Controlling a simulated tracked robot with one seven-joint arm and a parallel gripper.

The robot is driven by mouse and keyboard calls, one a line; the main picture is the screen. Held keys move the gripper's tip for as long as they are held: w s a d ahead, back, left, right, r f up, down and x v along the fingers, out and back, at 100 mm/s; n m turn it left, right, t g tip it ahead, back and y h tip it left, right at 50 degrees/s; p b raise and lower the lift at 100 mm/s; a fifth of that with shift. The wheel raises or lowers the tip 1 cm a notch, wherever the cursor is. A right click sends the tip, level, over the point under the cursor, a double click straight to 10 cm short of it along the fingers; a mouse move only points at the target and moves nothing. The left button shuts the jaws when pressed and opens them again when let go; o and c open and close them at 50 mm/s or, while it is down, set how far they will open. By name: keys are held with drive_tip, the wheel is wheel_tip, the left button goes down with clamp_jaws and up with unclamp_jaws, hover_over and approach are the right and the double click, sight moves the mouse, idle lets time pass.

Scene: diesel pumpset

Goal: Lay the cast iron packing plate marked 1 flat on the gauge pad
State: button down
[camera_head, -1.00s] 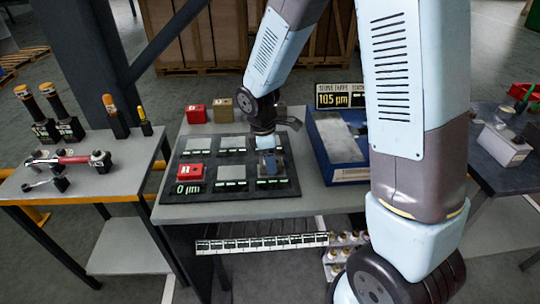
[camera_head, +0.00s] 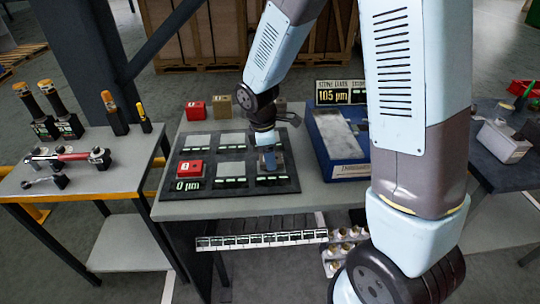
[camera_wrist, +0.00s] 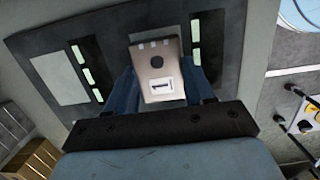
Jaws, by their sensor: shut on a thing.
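The packing plate marked 1 (camera_wrist: 157,65) is a grey-brown piece with a white label reading 1 and a dark round spot. It sits between the blue fingers of my gripper (camera_wrist: 163,88), which is shut on it. In the head view my gripper (camera_head: 268,160) points down over the front right of a black board (camera_head: 233,190); the plate cannot be made out there. The board carries pale square pads in two rows. I cannot tell which pad is the gauge pad, or whether the plate touches the board.
Behind the board stand a red block (camera_head: 195,111) and a tan block (camera_head: 222,108). A blue tray (camera_head: 340,150) with a pale slab is to the right, below a "105 µm" sign (camera_head: 340,93). A tool bench (camera_head: 110,172) stands left.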

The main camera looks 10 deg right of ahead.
drive_tip(key=shift+f, duration=0.7)
drive_tip(key=shift+c, duration=1.6)
unclamp_jaws()
wheel_tip(320, 180, up, 14)
drive_tip(key=a, duration=0.2)
drive_tip(key=shift+f, duration=0.25)
drive_tip(key=shift+w, duration=0.1)
wheel_tip(320, 180, up, 6)
